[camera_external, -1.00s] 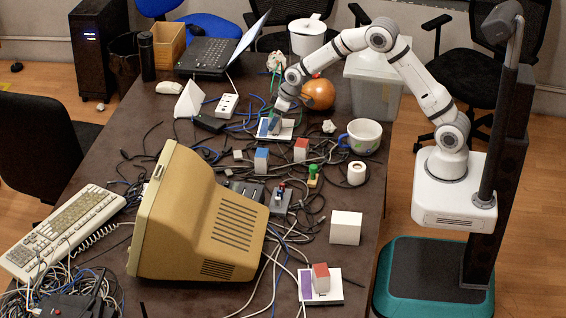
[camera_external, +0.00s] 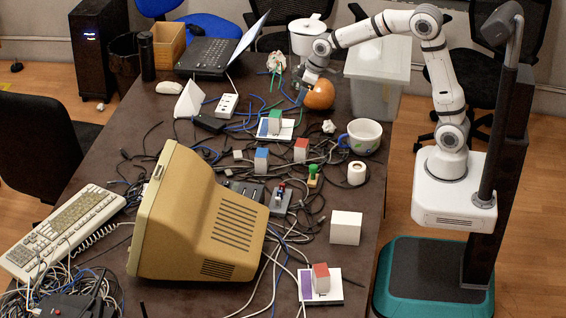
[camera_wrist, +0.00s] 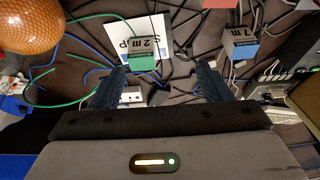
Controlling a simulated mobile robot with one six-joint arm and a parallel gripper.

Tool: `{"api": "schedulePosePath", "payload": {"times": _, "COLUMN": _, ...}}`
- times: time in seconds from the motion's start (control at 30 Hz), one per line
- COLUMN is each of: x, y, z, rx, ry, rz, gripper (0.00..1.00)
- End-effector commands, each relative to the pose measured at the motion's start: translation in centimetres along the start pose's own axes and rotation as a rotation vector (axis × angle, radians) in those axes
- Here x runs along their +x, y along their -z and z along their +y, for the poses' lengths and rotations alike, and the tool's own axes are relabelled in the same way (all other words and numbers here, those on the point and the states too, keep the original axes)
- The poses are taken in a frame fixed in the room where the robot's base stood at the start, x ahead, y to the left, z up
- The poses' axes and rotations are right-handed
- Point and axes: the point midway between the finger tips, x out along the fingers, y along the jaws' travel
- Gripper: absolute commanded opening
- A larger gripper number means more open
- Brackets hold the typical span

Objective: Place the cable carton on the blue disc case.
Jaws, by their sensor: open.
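In the wrist view the green carton (camera_wrist: 143,53), marked "2 m", sits over the white case (camera_wrist: 112,32). My gripper (camera_external: 302,97) is open and empty, raised behind and to the right of the carton, next to the orange ball. In the wrist view its two fingers (camera_wrist: 160,80) are apart with nothing held between them.
An orange ball (camera_external: 319,95) is close to my gripper. Blue (camera_external: 261,161) and red (camera_external: 301,150) cartons stand nearer the camera. Another red carton (camera_external: 321,278) sits on a purple-striped case (camera_external: 306,288). A mug (camera_external: 362,136), a monitor (camera_external: 205,222) and loose cables crowd the table.

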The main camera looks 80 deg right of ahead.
Motion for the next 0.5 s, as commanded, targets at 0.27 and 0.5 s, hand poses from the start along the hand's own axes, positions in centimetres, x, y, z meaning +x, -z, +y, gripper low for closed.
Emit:
{"api": "schedulePosePath", "payload": {"times": 0.27, "x": -8.2, "y": -12.1, "z": -6.4, "rx": -0.007, "ry": 0.007, "rz": -0.075, "gripper": 0.72}}
{"api": "schedulePosePath", "payload": {"times": 0.5, "x": -11.1, "y": -21.9, "z": -8.8, "rx": -0.002, "ry": -0.005, "rz": -0.13, "gripper": 0.72}}
